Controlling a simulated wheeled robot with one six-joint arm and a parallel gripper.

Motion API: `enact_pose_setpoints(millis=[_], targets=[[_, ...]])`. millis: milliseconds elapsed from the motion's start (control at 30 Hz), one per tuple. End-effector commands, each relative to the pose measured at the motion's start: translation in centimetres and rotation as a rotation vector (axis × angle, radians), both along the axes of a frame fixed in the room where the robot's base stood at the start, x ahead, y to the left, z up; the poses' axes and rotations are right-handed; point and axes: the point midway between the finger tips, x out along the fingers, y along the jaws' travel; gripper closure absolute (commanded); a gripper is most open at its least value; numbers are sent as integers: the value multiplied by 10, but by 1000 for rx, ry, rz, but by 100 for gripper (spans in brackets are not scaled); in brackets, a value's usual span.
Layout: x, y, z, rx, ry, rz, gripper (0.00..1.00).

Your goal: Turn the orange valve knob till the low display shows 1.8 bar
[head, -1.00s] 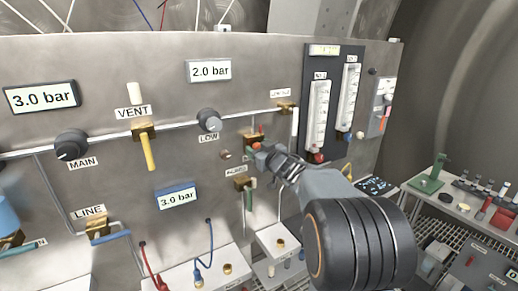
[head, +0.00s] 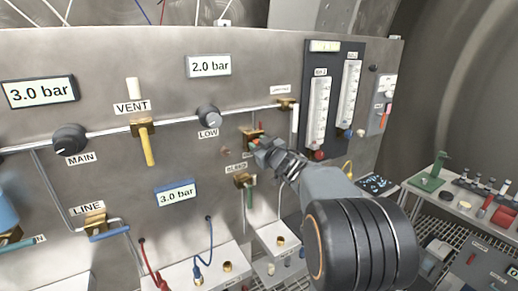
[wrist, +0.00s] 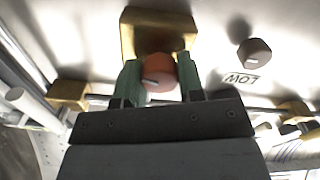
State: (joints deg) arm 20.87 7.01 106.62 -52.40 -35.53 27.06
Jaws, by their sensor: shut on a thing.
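The orange valve knob (wrist: 160,70) sits on a brass block (wrist: 150,20) in the wrist view, with a light mark on its face. My gripper (wrist: 160,82) has its green fingertips on either side of the knob, shut on it. In the head view my gripper (head: 258,146) reaches the panel below and right of the LOW knob and largely hides the orange knob. The low display (head: 209,66), above the grey LOW knob (head: 208,116), reads 2.0 bar.
Left on the panel are the MAIN knob (head: 70,138), a 3.0 bar display (head: 39,92) and the yellow VENT lever (head: 149,148). A blue-framed display (head: 177,194) also reads 3.0 bar. Flow tubes (head: 319,112) stand to the right. A brass valve (head: 245,181) sits just below my gripper.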

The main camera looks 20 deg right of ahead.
Motion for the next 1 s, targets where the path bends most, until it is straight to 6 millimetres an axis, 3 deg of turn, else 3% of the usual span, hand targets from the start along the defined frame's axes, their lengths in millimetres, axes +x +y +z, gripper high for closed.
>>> enact_pose_setpoints(millis=[200,467,500,700,1000], targets=[[0,0,-1,-180,-24,0,88],[0,0,0,-188,-23,0,88],[0,0,0,-188,-23,0,62],[0,0,0,-187,-23,0,43],[-1,0,0,-186,-23,0,39]])
